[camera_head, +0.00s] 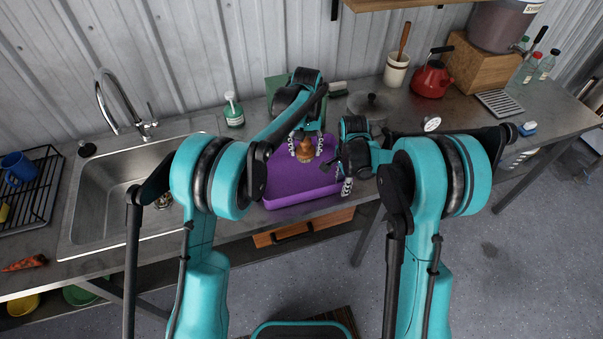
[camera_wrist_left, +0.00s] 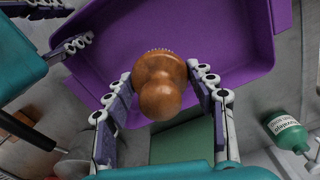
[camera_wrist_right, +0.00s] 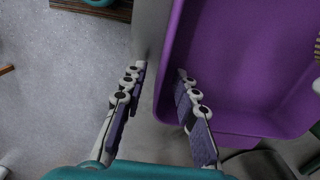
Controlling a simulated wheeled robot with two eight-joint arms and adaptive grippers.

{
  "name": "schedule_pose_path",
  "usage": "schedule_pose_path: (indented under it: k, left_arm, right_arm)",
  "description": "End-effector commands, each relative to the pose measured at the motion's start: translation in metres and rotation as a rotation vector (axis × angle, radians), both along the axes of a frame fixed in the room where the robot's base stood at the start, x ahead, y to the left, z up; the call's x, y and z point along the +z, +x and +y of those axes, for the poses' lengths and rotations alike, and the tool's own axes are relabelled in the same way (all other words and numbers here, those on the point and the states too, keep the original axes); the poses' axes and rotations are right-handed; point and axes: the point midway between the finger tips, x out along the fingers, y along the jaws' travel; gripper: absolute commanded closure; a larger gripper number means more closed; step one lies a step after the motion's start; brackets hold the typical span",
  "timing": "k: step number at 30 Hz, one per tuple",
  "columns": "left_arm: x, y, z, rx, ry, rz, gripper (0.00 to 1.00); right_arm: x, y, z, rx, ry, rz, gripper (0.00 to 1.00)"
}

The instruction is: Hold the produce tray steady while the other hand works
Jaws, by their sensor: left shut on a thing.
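The produce tray is a shallow purple tray (camera_head: 283,185) on the metal counter. It also shows in the left wrist view (camera_wrist_left: 225,30) and the right wrist view (camera_wrist_right: 240,60). My left gripper (camera_head: 305,146) is shut on a wooden brush (camera_wrist_left: 160,88) with a rounded knob handle and pale bristles, held over the tray. My right gripper (camera_wrist_right: 160,80) is open at the tray's right side. One finger is outside the wall and the other over the inside, with gaps visible between them and the rim. No produce shows inside the visible part of the tray.
A sink (camera_head: 125,185) with a tap lies to the left, with a green soap bottle (camera_head: 233,110) behind the counter's middle. A lidded grey pot (camera_head: 370,105), a utensil crock (camera_head: 396,70) and a red kettle (camera_head: 431,78) stand behind and right.

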Motion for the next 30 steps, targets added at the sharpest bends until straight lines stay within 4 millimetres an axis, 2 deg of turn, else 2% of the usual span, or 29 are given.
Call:
schedule_pose_path:
  k: [9, 15, 20, 30]
  left_arm:
    - [0.0, 0.0, 0.0, 0.0, 0.0, 0.0, 0.76]
    - [0.0, 0.0, 0.0, 0.0, 0.0, 0.0, 0.76]
    - [0.0, 0.0, 0.0, 0.0, 0.0, 0.0, 0.76]
    - [0.0, 0.0, 0.0, 0.0, 0.0, 0.0, 0.76]
  right_arm:
    - [0.068, -0.001, 0.0, 0.0, 0.0, 0.0, 0.71]
    - [0.099, 0.0, 0.0, 0.0, 0.0, 0.0, 0.71]
    - [0.108, 0.0, 0.0, 0.0, 0.0, 0.0, 0.71]
    - [0.108, 0.0, 0.0, 0.0, 0.0, 0.0, 0.71]
